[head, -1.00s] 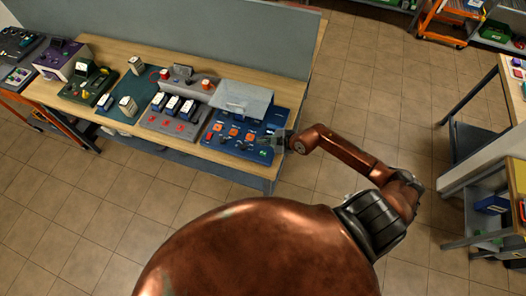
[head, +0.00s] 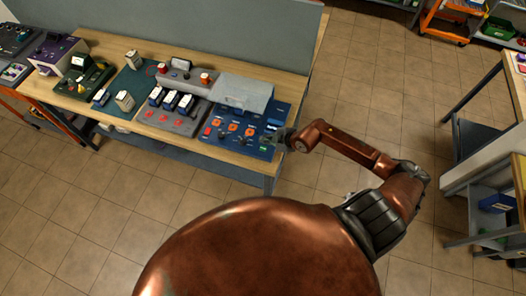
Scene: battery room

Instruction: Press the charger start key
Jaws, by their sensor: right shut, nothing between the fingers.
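The charger is a blue control panel (head: 224,139) at the right end of the wooden bench. It has a raised grey cover (head: 243,95) at its back, several orange knobs (head: 232,127), and a red key (head: 206,132) at its left. A small green key (head: 263,148) shows near its front right corner; its label is too small to read. My right gripper (head: 274,138) is shut and empty at the panel's right edge, just behind and right of the green key. Whether it touches the panel cannot be told. My left gripper is out of view.
Further left on the bench (head: 200,149) are a green mat (head: 133,80) and a dark green device (head: 84,84). A grey partition (head: 200,35) closes the back.

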